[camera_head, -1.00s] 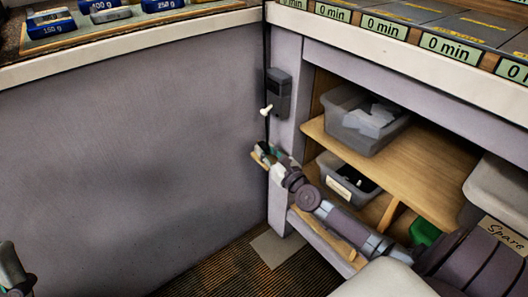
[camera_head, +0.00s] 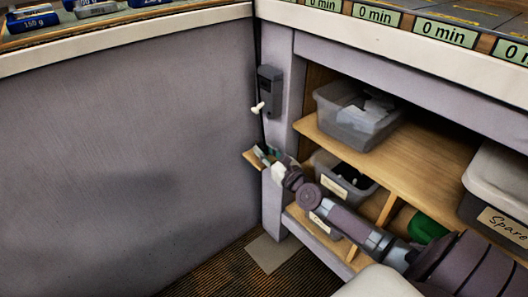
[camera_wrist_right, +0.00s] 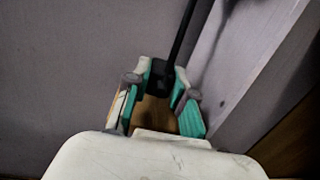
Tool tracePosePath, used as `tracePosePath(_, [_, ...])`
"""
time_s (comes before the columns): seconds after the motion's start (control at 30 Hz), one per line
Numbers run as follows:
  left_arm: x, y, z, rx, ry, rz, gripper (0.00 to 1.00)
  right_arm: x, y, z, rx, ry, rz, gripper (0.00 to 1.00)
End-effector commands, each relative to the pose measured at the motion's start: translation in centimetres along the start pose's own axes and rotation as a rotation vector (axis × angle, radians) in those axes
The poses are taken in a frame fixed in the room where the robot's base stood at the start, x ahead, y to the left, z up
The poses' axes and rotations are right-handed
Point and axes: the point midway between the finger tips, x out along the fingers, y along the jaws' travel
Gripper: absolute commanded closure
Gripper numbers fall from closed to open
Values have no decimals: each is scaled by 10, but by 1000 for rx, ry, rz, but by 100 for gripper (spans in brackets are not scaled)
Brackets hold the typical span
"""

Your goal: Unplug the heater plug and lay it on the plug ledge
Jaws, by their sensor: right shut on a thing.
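The black heater plug (camera_wrist_right: 159,78) is between the fingers of my right gripper (camera_wrist_right: 160,98) in the right wrist view, with its black cord running up from it. In the head view my right gripper (camera_head: 265,155) is at the wooden plug ledge (camera_head: 250,159), low on the corner post. The ledge's wood also shows below the plug in the wrist view (camera_wrist_right: 154,112). The gripper is shut on the plug; whether the plug touches the ledge is unclear. A dark socket box (camera_head: 270,90) is on the post above. My left gripper is out of view.
Right of the post is an open shelf (camera_head: 400,150) with a grey bin (camera_head: 357,115) above and a labelled bin (camera_head: 345,180) below, close to my right arm. A plain grey panel (camera_head: 130,170) is on the left, with free room before it.

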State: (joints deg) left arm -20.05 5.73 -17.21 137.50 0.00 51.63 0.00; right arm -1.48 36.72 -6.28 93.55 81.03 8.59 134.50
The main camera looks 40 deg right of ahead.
Motion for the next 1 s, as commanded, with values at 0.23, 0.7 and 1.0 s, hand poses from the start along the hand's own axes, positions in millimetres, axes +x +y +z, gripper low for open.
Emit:
tracePosePath(0.23, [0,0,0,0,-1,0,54,0,0,0,0,0,0,47])
tracePosePath(0.7, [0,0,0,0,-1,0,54,-21,0,-2,-1,3,0,47])
tracePosePath(1.0, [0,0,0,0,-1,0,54,-81,0,-2,-3,5,1,47])
